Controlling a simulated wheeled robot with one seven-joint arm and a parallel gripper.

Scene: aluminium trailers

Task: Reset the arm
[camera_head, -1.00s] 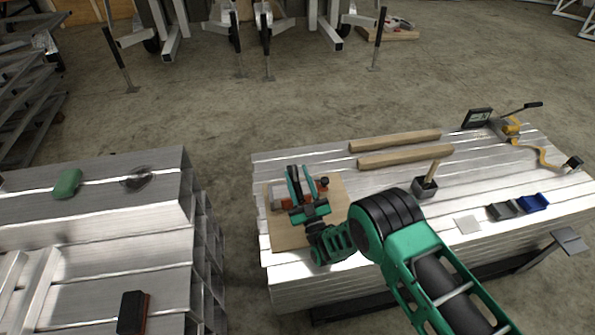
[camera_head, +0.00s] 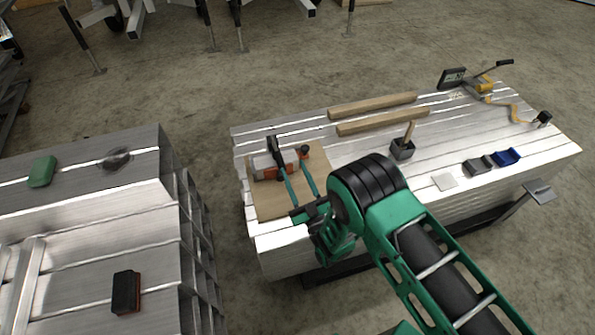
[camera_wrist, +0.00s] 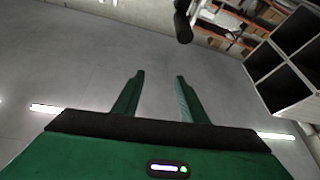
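My green arm reaches in from the lower right of the head view. My gripper (camera_head: 300,184) is at the near left end of the metal-topped bench (camera_head: 370,165). Its two green fingers are spread apart and point away, over the wooden board (camera_head: 262,200). In the wrist view my gripper (camera_wrist: 158,95) shows both fingers apart with nothing between them. The wrist camera looks towards the ceiling and a shelf. On the board, an orange and black clamp-like tool (camera_head: 272,170) lies beyond the fingertips. I cannot tell how far the fingers are above the board.
Two wooden bars (camera_head: 382,121), a dark holder (camera_head: 402,149) with a wooden handle, a blue tray (camera_head: 506,157) and a scale display (camera_head: 452,78) are on the bench. At left, a metal stack (camera_head: 80,250) bears a green item (camera_head: 42,171) and a brush (camera_head: 126,292). A floor gap separates the stacks.

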